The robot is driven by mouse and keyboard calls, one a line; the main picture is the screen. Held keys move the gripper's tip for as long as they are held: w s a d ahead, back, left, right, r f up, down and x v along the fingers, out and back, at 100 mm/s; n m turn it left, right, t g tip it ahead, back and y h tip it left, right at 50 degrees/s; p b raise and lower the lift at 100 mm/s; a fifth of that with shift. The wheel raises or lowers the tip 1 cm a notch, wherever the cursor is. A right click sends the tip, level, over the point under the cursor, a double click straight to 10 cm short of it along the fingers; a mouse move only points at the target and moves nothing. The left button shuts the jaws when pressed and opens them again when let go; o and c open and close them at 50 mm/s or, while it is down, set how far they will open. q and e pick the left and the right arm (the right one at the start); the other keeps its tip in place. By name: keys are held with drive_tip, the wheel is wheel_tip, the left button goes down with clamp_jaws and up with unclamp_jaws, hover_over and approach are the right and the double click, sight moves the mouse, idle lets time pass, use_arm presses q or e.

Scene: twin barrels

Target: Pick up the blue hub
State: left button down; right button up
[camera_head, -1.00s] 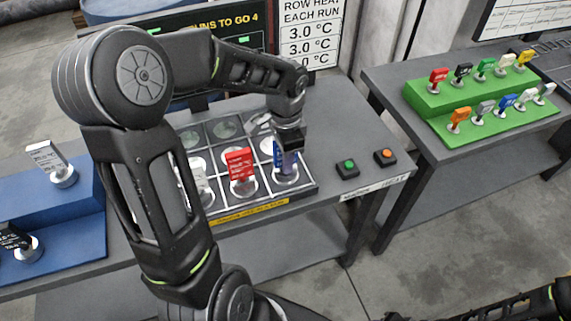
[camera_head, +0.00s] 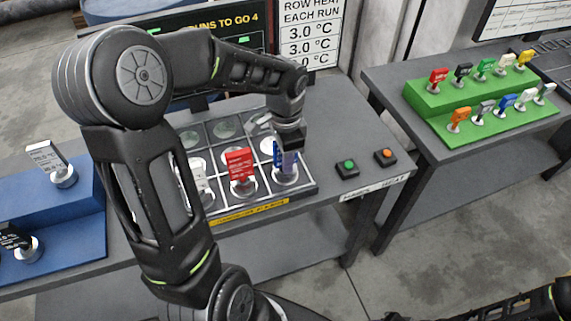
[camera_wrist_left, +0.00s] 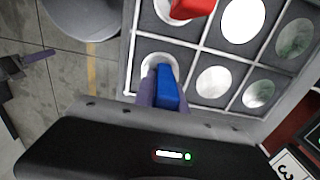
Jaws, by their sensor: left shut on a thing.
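The blue hub (camera_head: 279,157) is a blue tag-like block at the front right cell of the gridded tray (camera_head: 310,186). My left gripper (camera_head: 288,160) reaches down over it from above and is shut on it. In the left wrist view the blue hub (camera_wrist_left: 172,92) sits between the two finger pads, over a round pale socket. The hub is upright and partly hidden by a finger. I cannot tell whether its base is clear of the socket. My right gripper is not in view; only part of a dark arm shows at bottom right.
A red hub (camera_head: 239,165) stands in the neighbouring cell to the left, close to my gripper. A white hub (camera_head: 198,178) stands farther left. Green (camera_head: 347,170) and orange (camera_head: 385,157) buttons lie right of the tray. A green stepped rack (camera_head: 480,125) holds several coloured hubs.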

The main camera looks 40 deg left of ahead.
use_arm(q)
drive_tip(key=shift+r, duration=0.1)
drive_tip(key=shift+w+r, duration=0.1)
drive_tip(key=shift+r, duration=0.4)
wheel_tip(320, 180, up, 9)
drive_tip(key=shift+b, duration=0.6)
drive_tip(key=shift+f, duration=0.1)
